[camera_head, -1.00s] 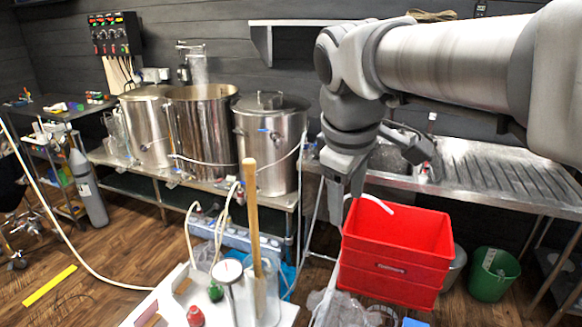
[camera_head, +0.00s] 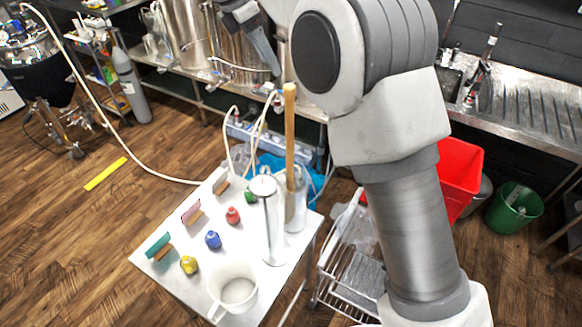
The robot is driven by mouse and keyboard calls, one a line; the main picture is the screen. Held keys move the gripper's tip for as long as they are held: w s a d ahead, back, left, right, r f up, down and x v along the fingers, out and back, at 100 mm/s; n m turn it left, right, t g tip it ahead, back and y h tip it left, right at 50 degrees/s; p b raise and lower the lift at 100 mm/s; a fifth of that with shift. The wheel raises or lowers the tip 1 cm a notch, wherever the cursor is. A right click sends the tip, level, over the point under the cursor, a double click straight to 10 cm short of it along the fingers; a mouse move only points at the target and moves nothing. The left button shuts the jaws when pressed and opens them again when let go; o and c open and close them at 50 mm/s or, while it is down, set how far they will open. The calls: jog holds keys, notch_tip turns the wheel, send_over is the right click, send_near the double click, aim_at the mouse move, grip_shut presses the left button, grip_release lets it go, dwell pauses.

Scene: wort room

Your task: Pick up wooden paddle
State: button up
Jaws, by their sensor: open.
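The wooden paddle (camera_head: 290,130) stands nearly upright, its lower end inside a clear cylinder (camera_head: 297,205) on a small white table (camera_head: 185,285). Its long handle rises well above the table. My gripper (camera_head: 268,62) is at the top of the view, just left of the paddle's top end and apart from it in the picture. One long finger shows; the other is partly cut off by the frame edge and hidden by my arm. It is open, with nothing seen between the fingers.
A metal cylinder (camera_head: 268,225) stands close left of the paddle. A white jug (camera_head: 237,290), a blue bottle (camera_head: 213,240) and other small coloured bottles share the table. A wire rack (camera_head: 345,270) and red crate (camera_head: 462,172) are to the right.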

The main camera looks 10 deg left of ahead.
aim_at(286, 94)
jog(key=x, duration=1.1)
jog(key=shift+d+f, duration=0.1)
jog(key=shift+f, duration=0.2)
jog(key=x, duration=0.5)
jog(key=shift+w+f+p, duration=0.2)
jog(key=shift+f+p, duration=0.05)
jog(key=shift+p, duration=0.1)
grip_shut()
